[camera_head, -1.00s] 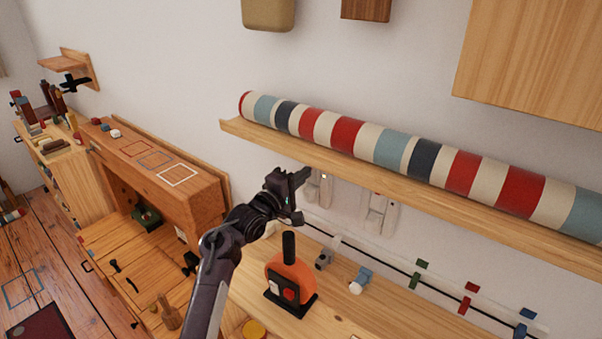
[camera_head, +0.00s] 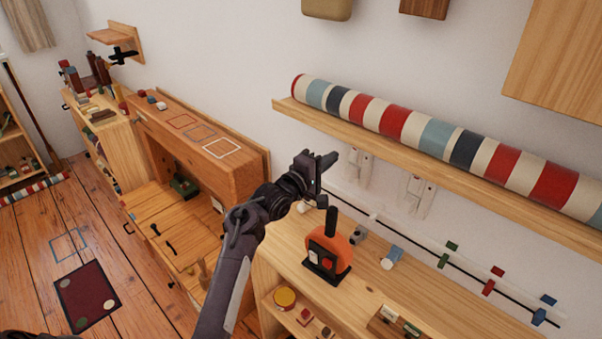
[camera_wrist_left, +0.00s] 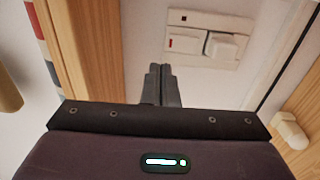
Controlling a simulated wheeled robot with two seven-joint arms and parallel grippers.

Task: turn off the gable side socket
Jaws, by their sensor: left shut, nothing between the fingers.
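Two white wall sockets sit on the wall under the long shelf in the head view, a left one (camera_head: 359,168) and a right one (camera_head: 416,195). I cannot tell from the pictures which is the gable side one. In the left wrist view a white socket plate (camera_wrist_left: 178,58) lies beyond the shut fingertips (camera_wrist_left: 161,69). It has a red mark on its left part and a raised white block on its right part. The fingers look apart from the plate. My right gripper is out of view.
A wooden shelf (camera_head: 470,190) with a striped roll (camera_head: 391,124) runs just above the sockets. Below stands an orange device with a black handle (camera_head: 329,249) on the wooden bench. A dark cord with coloured clips (camera_head: 448,252) runs along the wall.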

